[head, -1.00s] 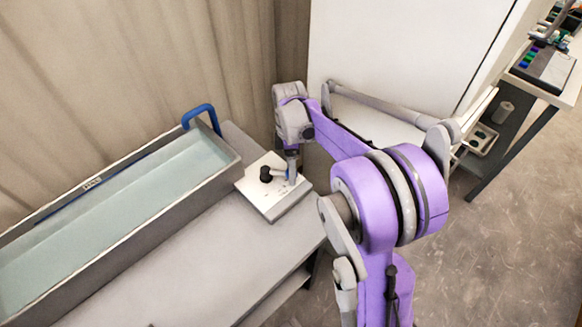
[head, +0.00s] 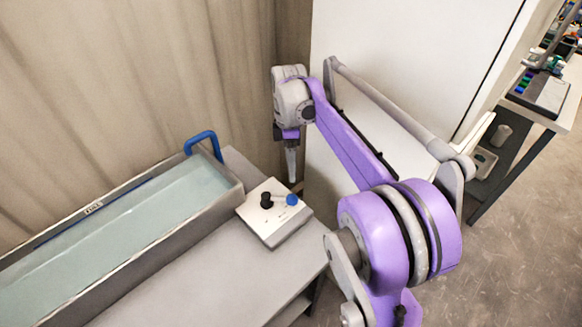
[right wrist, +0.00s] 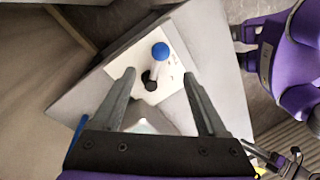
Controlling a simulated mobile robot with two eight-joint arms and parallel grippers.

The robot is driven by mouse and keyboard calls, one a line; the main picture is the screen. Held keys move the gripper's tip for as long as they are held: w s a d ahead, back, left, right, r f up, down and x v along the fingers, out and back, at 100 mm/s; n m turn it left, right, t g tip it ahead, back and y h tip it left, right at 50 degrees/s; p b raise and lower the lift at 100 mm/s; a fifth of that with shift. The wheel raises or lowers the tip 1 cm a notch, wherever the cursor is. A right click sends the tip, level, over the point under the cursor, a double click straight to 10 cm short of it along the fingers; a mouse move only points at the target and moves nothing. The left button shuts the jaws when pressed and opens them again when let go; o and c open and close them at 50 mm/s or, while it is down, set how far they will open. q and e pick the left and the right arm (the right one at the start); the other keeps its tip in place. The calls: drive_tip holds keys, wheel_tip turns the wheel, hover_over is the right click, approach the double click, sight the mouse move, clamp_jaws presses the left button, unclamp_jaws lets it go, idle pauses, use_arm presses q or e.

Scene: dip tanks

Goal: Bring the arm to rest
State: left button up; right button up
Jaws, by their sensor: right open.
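My right gripper (head: 291,176) hangs in the air behind the white control box (head: 275,223) in the head view. In the right wrist view its two fingers (right wrist: 160,92) are apart with nothing between them. The box shows past the fingertips, with a blue knob (right wrist: 160,50) and a black knob (right wrist: 150,79) on its top; the gripper does not touch them. In the head view the blue knob (head: 292,199) is right of the black knob (head: 266,200). My left gripper is out of view.
A long grey tank (head: 110,249) of pale liquid with a blue handle (head: 203,142) stands on the grey table (head: 205,277). A beige curtain (head: 130,80) and a white panel (head: 420,50) are close behind my arm. A second table (head: 540,100) stands at upper right.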

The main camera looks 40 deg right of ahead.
drive_tip(key=shift+a, duration=0.1)
idle(0.3)
drive_tip(key=s+a+f+m+t+p, duration=0.1)
drive_tip(key=s+a+f+m+t, duration=0.2)
drive_tip(key=s+a+m, duration=0.2)
drive_tip(key=s+a+f+m+t+h+p, duration=0.1)
drive_tip(key=s+a+f+m+t, duration=0.2)
drive_tip(key=s+a+m, duration=0.3)
drive_tip(key=s+a+t, duration=0.1)
drive_tip(key=s+a, duration=0.3)
drive_tip(key=a, duration=0.2)
